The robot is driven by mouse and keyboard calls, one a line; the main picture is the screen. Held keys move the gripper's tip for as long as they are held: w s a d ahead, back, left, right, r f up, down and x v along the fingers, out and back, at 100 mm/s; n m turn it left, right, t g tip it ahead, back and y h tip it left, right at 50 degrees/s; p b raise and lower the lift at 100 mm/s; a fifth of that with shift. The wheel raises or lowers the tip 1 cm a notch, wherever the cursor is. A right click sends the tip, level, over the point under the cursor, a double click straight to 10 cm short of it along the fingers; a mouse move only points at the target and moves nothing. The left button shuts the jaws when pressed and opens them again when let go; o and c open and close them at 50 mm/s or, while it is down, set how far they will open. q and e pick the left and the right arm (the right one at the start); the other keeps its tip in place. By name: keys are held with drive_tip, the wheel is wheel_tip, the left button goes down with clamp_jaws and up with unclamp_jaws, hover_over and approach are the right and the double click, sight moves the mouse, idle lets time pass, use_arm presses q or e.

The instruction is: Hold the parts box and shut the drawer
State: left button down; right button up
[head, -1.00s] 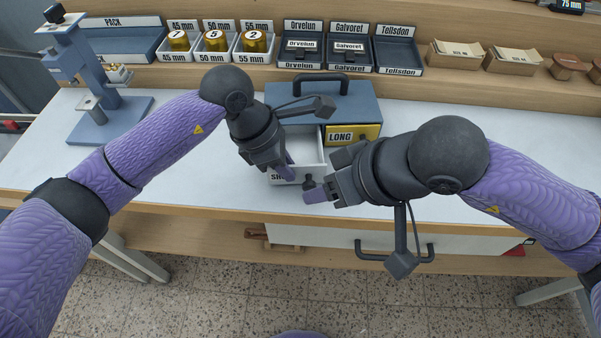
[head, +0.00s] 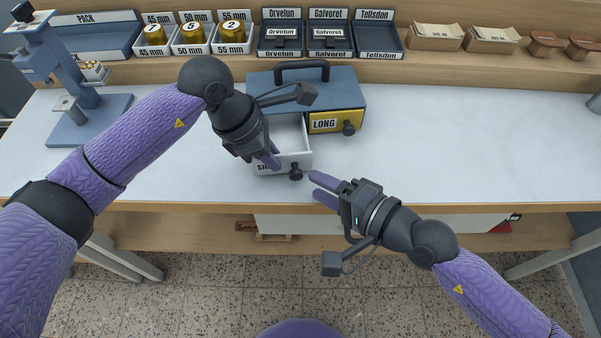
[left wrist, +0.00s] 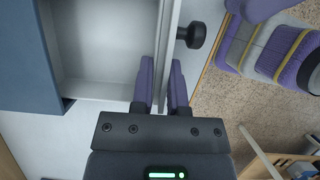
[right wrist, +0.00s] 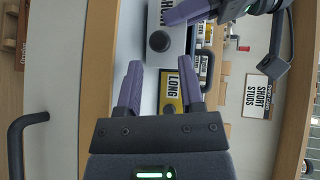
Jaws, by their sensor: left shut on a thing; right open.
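The blue parts box (head: 345,90) with a dark top handle stands on the white worktop. Its white left drawer (head: 300,160) is pulled out and looks empty; a dark knob (head: 295,173) is on its front. The yellow LONG drawer (head: 325,122) beside it is shut. My left gripper (head: 272,160) is shut on the white drawer's front wall; the left wrist view shows that wall (left wrist: 168,35) between its fingers. My right gripper (head: 316,188) is open and empty, in front of the drawer and apart from the knob, which also shows in the right wrist view (right wrist: 159,41).
A blue press (head: 75,90) stands at the left of the worktop. Labelled bins (head: 190,50) and trays (head: 380,55) line the back shelf. The worktop right of the box is clear. A dark handle (right wrist: 20,130) shows below the bench edge.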

sight(299, 177)
drive_tip(key=x, duration=0.4)
drive_tip(key=shift+w+a, duration=0.2)
drive_tip(key=shift+a, duration=0.15)
clamp_jaws()
drive_tip(key=shift+f, duration=0.1)
idle(0.9)
